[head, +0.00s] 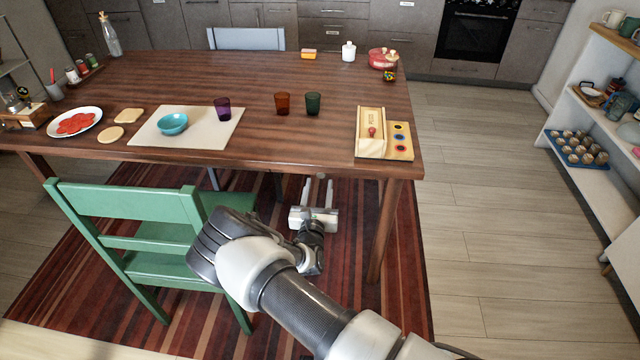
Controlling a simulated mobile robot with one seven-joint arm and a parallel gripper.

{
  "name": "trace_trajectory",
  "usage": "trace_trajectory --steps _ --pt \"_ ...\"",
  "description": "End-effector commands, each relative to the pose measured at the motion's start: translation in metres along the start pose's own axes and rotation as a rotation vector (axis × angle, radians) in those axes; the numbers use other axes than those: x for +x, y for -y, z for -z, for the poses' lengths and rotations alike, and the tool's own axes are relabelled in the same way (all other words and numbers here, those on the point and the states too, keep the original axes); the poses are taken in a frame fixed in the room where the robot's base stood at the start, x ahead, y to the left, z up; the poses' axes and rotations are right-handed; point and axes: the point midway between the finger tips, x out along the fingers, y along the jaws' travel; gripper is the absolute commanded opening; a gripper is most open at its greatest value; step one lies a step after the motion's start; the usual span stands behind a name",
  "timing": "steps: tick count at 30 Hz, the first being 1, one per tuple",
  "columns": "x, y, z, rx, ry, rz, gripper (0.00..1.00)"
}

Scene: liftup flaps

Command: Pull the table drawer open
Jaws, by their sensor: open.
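The wooden table (270,141) stands in front of me, its front edge crossing the view. I cannot make out a drawer front or handle; the table's underside is mostly hidden from this high angle. My gripper (318,190) is low at the table's front edge, right of the green chair. Its two fingers point away from me toward the table and stand apart with nothing between them. Whether the fingers touch anything under the tabletop cannot be told.
A green chair (125,204) stands close on the left of my arm. A table leg (385,230) is to the right. On the table are a wooden box (370,130), cups (313,103), a blue bowl (172,124) and a plate (90,112). Open floor (500,230) lies right.

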Motion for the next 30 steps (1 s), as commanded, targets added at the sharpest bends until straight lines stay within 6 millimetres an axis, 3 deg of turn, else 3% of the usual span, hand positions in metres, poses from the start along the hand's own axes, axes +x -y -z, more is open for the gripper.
trace_trajectory --steps 6,17,25,30 --pt "0.026 0.000 0.001 0.000 0.001 0.000 0.41" --pt "0.032 0.000 0.000 -0.001 -0.001 0.000 0.41" --pt "0.032 0.000 0.000 0.000 0.000 0.000 0.00" --pt "0.032 0.000 0.000 0.000 0.000 0.000 0.00"
